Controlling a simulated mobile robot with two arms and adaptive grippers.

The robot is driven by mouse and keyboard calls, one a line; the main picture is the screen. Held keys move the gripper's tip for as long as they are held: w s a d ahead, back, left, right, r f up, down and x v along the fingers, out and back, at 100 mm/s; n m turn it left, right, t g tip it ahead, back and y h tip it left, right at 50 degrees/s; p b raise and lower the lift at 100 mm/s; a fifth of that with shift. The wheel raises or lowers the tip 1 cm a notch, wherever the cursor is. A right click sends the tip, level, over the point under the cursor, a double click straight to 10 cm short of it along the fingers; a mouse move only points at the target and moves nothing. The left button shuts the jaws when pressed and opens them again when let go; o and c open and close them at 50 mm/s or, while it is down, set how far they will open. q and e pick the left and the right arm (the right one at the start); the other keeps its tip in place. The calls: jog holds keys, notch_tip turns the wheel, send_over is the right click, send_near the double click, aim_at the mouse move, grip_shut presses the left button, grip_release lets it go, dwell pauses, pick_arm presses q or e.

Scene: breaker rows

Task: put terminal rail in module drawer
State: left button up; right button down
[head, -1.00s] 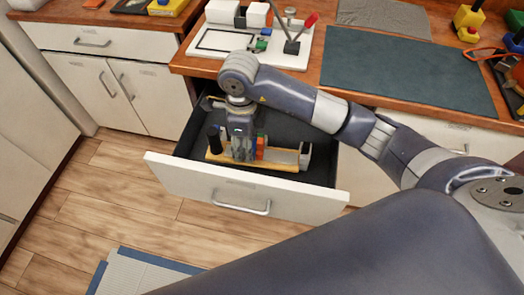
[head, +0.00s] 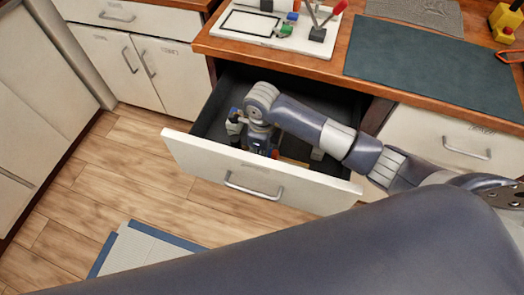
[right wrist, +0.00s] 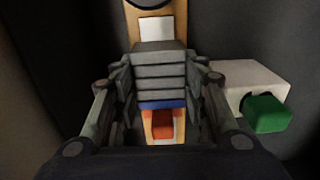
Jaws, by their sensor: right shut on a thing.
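The terminal rail (right wrist: 162,125), a yellow-tan strip with grey blocks and blue and orange parts, shows between my right fingers in the right wrist view. My right gripper (right wrist: 160,85) is shut on its grey blocks. In the head view the right gripper (head: 262,148) reaches down inside the open module drawer (head: 205,162). There the drawer front and my arm hide most of the rail; a small part of it (head: 294,162) shows right of the gripper. Whether the rail touches the drawer floor cannot be told. My left gripper is not in view.
A white block with a green part (right wrist: 255,85) is close to the right finger in the wrist view. The dark drawer walls are near. Above the drawer, the wooden worktop holds a white board (head: 270,30) and a dark green mat (head: 430,75).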

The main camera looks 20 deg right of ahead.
jog(key=shift+r, duration=0.1)
jog(key=c, duration=1)
grip_release()
jog(key=shift+f, duration=0.2)
jog(key=shift+o, duration=0.2)
jog(key=shift+r, duration=0.1)
notch_tip(320, 180, up, 12)
jog(key=shift+b, duration=0.4)
jog(key=shift+r, duration=0.1)
